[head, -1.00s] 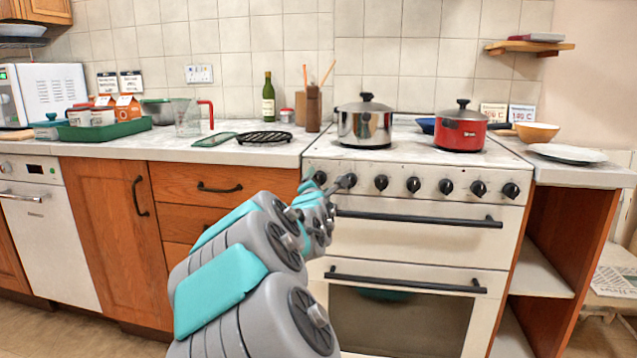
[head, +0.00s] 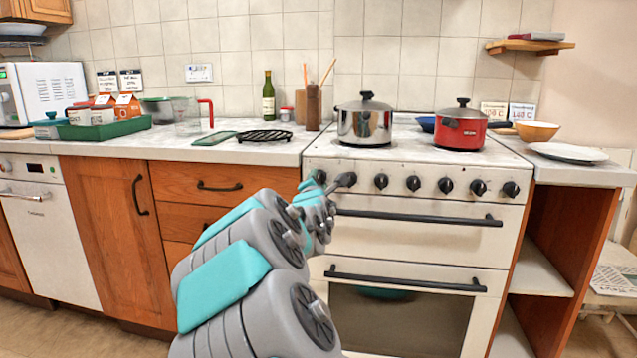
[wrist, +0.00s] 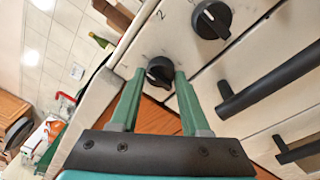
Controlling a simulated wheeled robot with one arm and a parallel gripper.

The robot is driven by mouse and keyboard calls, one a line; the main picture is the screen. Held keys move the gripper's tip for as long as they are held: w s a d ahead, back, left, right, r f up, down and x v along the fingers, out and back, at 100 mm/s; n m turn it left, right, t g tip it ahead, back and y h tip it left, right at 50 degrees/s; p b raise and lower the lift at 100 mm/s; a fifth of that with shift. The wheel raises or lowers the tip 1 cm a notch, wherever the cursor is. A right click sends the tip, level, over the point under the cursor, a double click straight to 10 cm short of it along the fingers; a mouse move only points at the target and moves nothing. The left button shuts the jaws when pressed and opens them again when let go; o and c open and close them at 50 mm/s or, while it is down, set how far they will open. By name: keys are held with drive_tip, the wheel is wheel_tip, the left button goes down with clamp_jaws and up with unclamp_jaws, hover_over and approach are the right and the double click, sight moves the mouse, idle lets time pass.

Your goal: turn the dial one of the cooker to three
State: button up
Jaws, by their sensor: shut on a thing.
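The cooker (head: 420,255) is white with a row of black dials along its front panel. Dial one (wrist: 160,70) is the end dial, at the left end of the row in the head view (head: 320,177). In the wrist view it sits between the green fingertips of my gripper (wrist: 158,80), which is shut on it. A small light mark shows on its face, but I cannot read its setting. The neighbouring dial (wrist: 211,19) is clear of the fingers. In the head view my arm hides most of the gripper.
A steel pot (head: 365,122) and a red pot (head: 461,128) stand on the hob. The upper oven handle (head: 420,218) juts out below the dials, right of my arm. Wooden drawers (head: 195,185) lie to the left. The floor at left is clear.

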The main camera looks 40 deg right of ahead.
drive_tip(key=shift+f+m, duration=0.15)
drive_tip(key=shift+m, duration=0.15)
clamp_jaws()
drive_tip(key=shift+w+a+n+g+h+b, duration=0.1)
drive_tip(key=shift+n+g+h+b, duration=0.35)
drive_tip(key=shift+n, duration=5.25)
drive_tip(key=shift+w+a+n+g+h+b, duration=0.1)
drive_tip(key=shift+n+g+h+b, duration=0.3)
drive_tip(key=shift+n, duration=5.3)
drive_tip(key=shift+w+n+g+h+b, duration=0.15)
drive_tip(key=shift+n+g+h, duration=0.5)
drive_tip(key=shift+n, duration=5.05)
drive_tip(key=shift+s, duration=0.15)
